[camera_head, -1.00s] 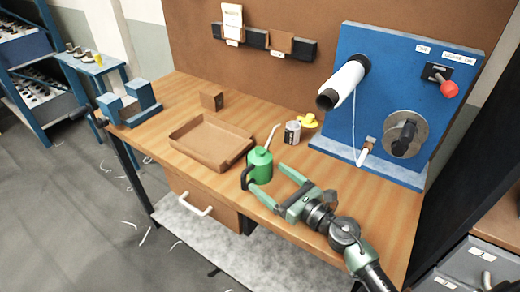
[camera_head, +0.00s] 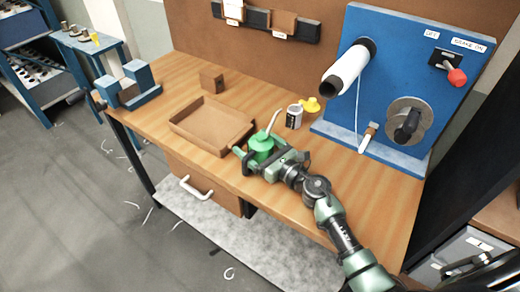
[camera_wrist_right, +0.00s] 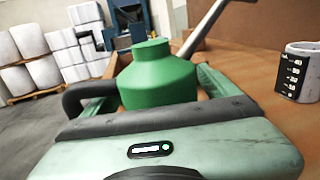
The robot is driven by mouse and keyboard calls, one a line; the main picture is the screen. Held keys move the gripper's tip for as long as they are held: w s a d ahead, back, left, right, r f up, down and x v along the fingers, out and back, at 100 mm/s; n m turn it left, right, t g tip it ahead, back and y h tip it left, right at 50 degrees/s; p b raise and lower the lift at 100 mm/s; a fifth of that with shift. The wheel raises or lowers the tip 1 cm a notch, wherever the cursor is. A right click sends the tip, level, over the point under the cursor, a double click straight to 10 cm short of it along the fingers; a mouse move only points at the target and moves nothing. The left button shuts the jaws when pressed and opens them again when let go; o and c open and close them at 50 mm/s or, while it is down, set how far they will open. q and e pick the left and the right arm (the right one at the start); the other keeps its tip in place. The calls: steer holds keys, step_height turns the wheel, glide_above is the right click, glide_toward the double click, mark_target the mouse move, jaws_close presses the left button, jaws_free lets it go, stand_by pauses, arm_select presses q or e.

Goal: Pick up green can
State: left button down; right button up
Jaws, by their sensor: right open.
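The green can (camera_head: 261,145) is an oil can with a long grey spout and a dark handle. It stands upright near the front edge of the workbench, just right of the brown tray. It also fills the middle of the right wrist view (camera_wrist_right: 158,76). My right gripper (camera_head: 256,148) is open and has its fingers on either side of the can. In the wrist view a finger shows at the right of the can; the handle is at the left. I cannot tell whether the fingers touch it. My left gripper is not in view.
The brown tray (camera_head: 190,137) lies left of the can. A labelled cup (camera_head: 294,117) and a yellow object (camera_head: 312,104) stand behind it to the right. The blue loom panel (camera_head: 410,60) with a white roll rises at the back right. The bench front edge is close.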

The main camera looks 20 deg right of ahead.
mark_target(255, 134)
steer(key=shift+c, duration=0.3)
steer(key=c, duration=1.8)
steer(key=shift+r, duration=0.15)
steer(key=shift+r+p, duration=5.7)
steer(key=shift+r, duration=4.2)
